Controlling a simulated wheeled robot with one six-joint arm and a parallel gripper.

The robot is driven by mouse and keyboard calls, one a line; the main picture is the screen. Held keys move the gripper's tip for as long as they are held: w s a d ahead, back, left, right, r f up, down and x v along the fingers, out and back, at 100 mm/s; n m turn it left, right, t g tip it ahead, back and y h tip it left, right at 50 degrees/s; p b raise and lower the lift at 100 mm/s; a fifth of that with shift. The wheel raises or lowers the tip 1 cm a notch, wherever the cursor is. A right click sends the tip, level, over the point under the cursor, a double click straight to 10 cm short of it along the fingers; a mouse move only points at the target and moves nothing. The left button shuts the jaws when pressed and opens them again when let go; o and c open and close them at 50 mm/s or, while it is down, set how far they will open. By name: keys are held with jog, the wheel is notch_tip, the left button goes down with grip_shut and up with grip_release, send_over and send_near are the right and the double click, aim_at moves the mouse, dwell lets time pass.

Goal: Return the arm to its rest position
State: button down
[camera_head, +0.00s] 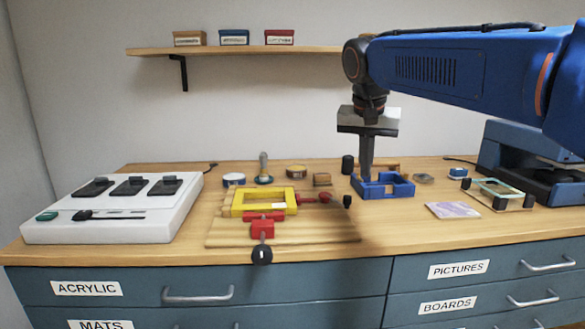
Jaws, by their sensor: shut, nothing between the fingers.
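My blue arm reaches in from the right edge of the head view. My gripper (367,176) points straight down with its fingers together and nothing seen between them. Its tips are at a blue open frame (395,190) on the bench, by the frame's left rear side. The tips overlap the frame in the picture, and I cannot tell whether they touch it.
A yellow frame (240,204) with red clamps sits on a wooden board (330,236). A white console (130,222) stands left, a blue machine (520,150) right. A shelf (240,51) holds three small boxes. Small items lie around the blue frame.

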jog(key=s+d+f+n, duration=0.2)
jog(key=s+d+f, duration=0.1)
jog(key=s+f, duration=0.9)
jog(key=s+d+f+n+t+y, duration=0.1)
jog(key=s+d+f+n, duration=0.2)
jog(key=s+f, duration=1)
jog(key=shift+s+f+y, duration=0.3)
jog(key=shift+s, duration=0.95)
